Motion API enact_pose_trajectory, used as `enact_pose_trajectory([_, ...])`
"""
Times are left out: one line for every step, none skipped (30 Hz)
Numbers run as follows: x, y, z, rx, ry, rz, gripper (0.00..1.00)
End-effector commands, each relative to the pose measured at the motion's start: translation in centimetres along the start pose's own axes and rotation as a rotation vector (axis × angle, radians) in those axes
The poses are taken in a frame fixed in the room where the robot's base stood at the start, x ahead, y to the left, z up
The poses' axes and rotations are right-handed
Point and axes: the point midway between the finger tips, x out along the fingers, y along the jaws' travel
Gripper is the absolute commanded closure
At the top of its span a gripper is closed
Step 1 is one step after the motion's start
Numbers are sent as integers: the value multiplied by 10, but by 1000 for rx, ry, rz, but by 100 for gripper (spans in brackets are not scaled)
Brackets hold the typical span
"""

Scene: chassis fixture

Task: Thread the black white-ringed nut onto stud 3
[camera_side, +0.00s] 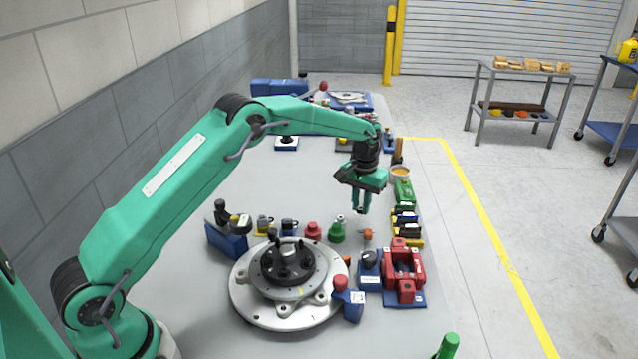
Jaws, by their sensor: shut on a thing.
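My gripper (362,207) hangs from my green arm, pointing down, right of and above the round metal fixture (248,303). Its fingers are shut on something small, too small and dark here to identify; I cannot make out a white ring. The fixture carries a black hub (288,265) with several dark upright studs. I cannot read stud numbers, so I cannot tell which is stud 3. The gripper is well apart from the studs.
Behind the fixture stand small red (312,232) and green (337,232) parts. An orange piece (368,235) stands below my gripper. A red block fixture (403,272) and blue blocks (349,304) lie to the right. Bare grey tabletop shows at the left and front right.

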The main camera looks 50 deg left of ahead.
Motion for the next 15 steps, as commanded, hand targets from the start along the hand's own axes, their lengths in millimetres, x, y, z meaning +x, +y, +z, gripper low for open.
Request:
enact_pose_trajectory([-6,1,4,1,2,0,100])
enact_pose_trajectory([-10,1,7,1,2,0,100])
enact_pose_trajectory([-14,1,10,1,2,0,100])
enact_pose_trajectory([-18,1,14,1,2,0,100])
enact_pose_trajectory([-21,2,17,1,2,0,100])
enact_pose_trajectory([-27,2,22,1,2,1,100])
enact_pose_trajectory([-30,2,26,1,1,0,100])
enact_pose_trajectory([-34,2,30,1,2,0,100])
enact_pose_trajectory([-40,2,36,1,2,0,100])
enact_pose_trajectory([-43,2,40,1,1,0,100])
enact_pose_trajectory([-47,2,45,1,2,1,100])
enact_pose_trajectory([-52,2,50,0,2,1,100])
enact_pose_trajectory([-55,2,55,0,2,0,100])
enact_pose_trajectory([-59,2,60,0,2,1,100])
enact_pose_trajectory([-63,1,66,0,2,1,100])
